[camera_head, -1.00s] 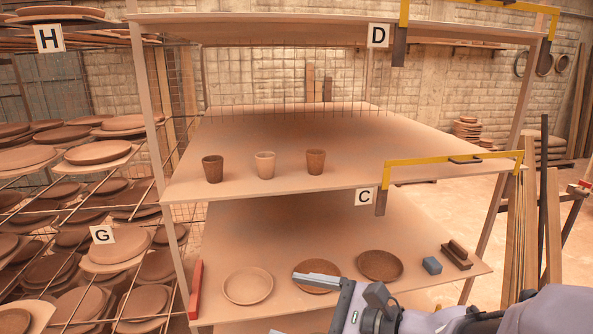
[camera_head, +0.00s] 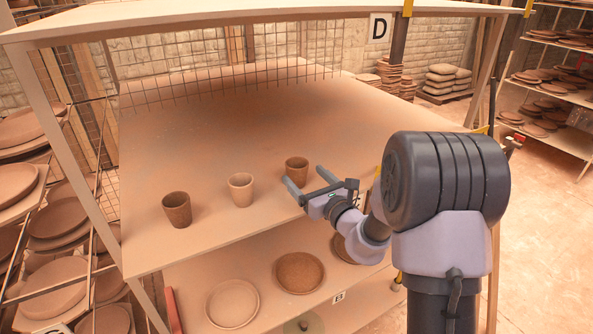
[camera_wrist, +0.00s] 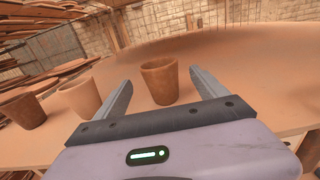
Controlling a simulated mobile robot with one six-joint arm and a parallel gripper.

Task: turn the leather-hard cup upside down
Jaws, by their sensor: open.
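Three small cups stand upright in a row near the front of the middle shelf board (camera_head: 200,130). The left cup (camera_head: 176,210) is dark brown, the middle cup (camera_head: 240,190) is paler, and the right cup (camera_head: 296,169) is mid brown. I cannot tell for certain by looks which is leather-hard. My gripper (camera_head: 303,175) is open and low at the right cup. In the wrist view, that right cup (camera_wrist: 160,84) appears between the spread fingers (camera_wrist: 160,76), with gaps on both sides. The middle cup (camera_wrist: 80,97) and left cup (camera_wrist: 24,109) are outside the left finger.
The lower shelf holds plates, including a pale one (camera_head: 232,303) and a brown one (camera_head: 299,272). The upper board (camera_head: 200,22) lies overhead. Racks with plates (camera_head: 60,210) stand at the left. The middle board is clear behind the cups.

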